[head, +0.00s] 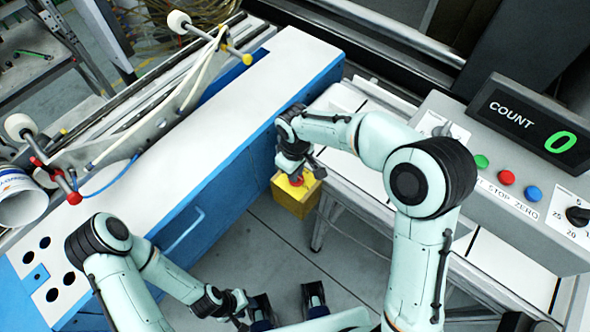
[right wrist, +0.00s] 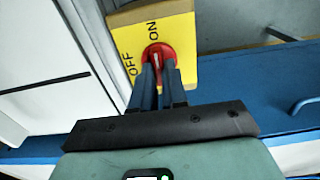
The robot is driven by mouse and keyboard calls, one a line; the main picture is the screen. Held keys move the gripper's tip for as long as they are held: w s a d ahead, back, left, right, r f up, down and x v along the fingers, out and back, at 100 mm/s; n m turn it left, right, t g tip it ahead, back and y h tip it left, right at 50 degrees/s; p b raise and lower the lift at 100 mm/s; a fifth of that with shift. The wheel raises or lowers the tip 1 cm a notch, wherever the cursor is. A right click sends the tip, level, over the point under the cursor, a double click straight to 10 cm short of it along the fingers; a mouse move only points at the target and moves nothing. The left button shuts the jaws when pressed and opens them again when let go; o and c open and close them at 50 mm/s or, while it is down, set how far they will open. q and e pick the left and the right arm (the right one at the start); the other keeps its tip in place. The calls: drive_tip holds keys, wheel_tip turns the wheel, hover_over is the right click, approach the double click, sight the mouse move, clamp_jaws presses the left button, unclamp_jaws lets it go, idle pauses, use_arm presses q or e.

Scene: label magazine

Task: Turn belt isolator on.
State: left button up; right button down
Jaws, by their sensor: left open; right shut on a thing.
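The belt isolator is a yellow box (head: 296,201) with a red rotary knob (head: 296,180), low between the blue-sided bench and the grey counter. In the right wrist view its yellow face (right wrist: 184,42) reads ON at the top and OFF at the left. My right gripper (head: 297,175) is shut on the red knob (right wrist: 153,50), its fingers (right wrist: 158,80) on either side of the handle. The handle lies roughly in line with ON; the fingers partly hide it. My left gripper (head: 289,303) is open and empty at the bottom of the head view.
A white-topped bench (head: 215,125) with blue sides and a handle (head: 184,230) runs along the left. A grey panel (head: 460,150) at right carries a COUNT display (head: 530,125), coloured buttons and dials. Bare floor (head: 265,250) lies between them.

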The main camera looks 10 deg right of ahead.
drive_tip(key=c, duration=1.2)
unclamp_jaws()
drive_tip(key=shift+o, duration=0.2)
wheel_tip(320, 180, up, 14)
drive_tip(key=p, duration=0.1)
drive_tip(key=shift+f+p, duration=0.25)
drive_tip(key=shift+p, duration=0.05)
